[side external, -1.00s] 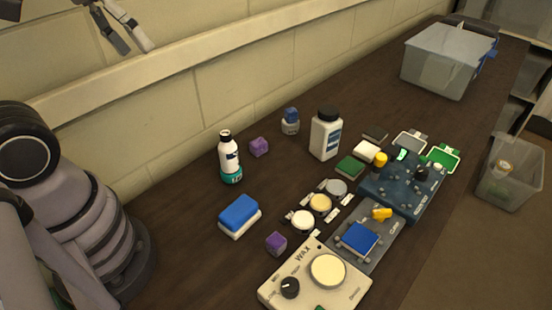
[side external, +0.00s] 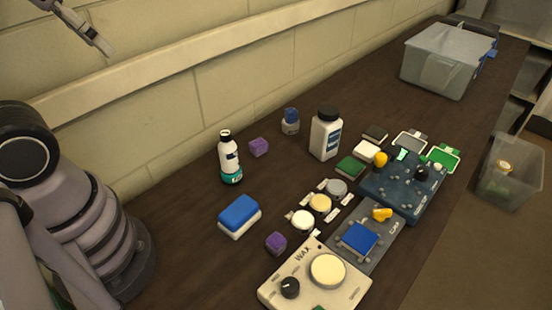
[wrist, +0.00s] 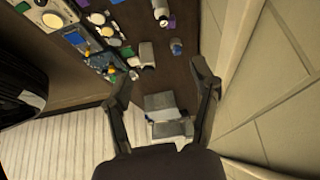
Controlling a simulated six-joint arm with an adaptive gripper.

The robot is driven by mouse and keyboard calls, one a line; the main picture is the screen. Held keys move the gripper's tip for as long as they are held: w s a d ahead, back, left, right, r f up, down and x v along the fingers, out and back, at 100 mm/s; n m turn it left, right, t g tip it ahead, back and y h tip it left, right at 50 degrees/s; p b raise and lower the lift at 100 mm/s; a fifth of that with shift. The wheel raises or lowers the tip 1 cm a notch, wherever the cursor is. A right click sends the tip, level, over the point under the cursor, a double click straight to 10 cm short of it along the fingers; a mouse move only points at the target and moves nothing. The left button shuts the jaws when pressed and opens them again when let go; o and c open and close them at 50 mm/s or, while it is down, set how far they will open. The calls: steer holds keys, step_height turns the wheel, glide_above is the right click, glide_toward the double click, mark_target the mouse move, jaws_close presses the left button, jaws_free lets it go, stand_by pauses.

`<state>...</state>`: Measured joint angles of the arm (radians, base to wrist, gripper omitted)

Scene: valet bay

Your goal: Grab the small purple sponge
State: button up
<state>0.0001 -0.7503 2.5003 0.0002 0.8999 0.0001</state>
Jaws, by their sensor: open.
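Two small purple sponge-like cubes lie on the dark table in the side view. One purple cube (side external: 258,147) is between the teal-based bottle and the small blue-capped bottle. The other purple cube (side external: 276,243) is near the wax device, right of the blue-and-white sponge. The first cube also appears small near the top of the wrist view (wrist: 172,23). My gripper (wrist: 160,73) is open and empty, with its two fingers spread. Part of it shows at the upper left of the side view (side external: 85,27), high above the table and away from both cubes.
A teal-based bottle (side external: 230,160), a black-capped white bottle (side external: 326,136) and a blue-capped bottle (side external: 290,124) stand around the far cube. A blue-and-white sponge (side external: 239,217) and wax device (side external: 315,277) flank the near one. A grey bin (side external: 440,72) stands far back.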

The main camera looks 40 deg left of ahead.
steer(key=shift+o, duration=0.4)
steer(key=shift+o, duration=1.4)
